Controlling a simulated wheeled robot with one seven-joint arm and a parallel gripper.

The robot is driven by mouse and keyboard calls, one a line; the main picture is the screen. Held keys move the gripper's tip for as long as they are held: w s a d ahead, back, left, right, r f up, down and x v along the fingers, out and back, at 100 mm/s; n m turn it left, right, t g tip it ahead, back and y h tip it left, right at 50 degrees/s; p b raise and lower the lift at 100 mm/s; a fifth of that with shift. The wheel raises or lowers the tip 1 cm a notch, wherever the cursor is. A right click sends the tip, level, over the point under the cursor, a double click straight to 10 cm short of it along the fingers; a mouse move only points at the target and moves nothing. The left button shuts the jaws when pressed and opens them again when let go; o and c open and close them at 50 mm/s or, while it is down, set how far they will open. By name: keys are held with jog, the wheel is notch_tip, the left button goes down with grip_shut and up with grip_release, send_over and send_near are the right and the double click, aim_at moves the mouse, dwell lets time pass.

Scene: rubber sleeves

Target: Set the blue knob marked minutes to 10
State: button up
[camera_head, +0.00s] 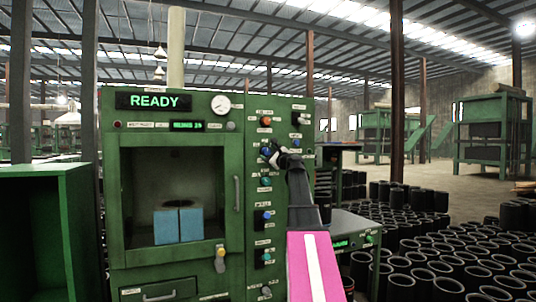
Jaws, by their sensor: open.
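The green machine (111,220) carries a column of small knobs on its right-hand panel. A blue knob (265,150) sits in the upper part of that column, just left of my gripper's tips. My gripper (273,153) is open, at the panel beside this knob; I cannot tell whether it touches it. Another blue knob (266,216) sits lower on the panel, with a teal knob (265,182) between them. The labels and scale marks are too small to read, so I cannot tell which knob is marked minutes or where it points.
A door handle (237,193) stands left of the knobs. Many black sleeves (410,287) cover the floor at right, near a low green table (350,222).

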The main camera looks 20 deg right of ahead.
jog(key=shift+w+a+r, duration=0.15)
jog(key=shift+w, duration=0.35)
jog(key=c, duration=0.9)
jog(key=shift+n, duration=0.3)
jog(key=n+g+y, duration=0.1)
jog(key=n+g, duration=0.1)
jog(key=n, duration=0.3)
jog(key=shift+r+n+g, duration=0.1)
jog(key=shift+n+g, duration=0.8)
jog(key=shift+n, duration=1.1)
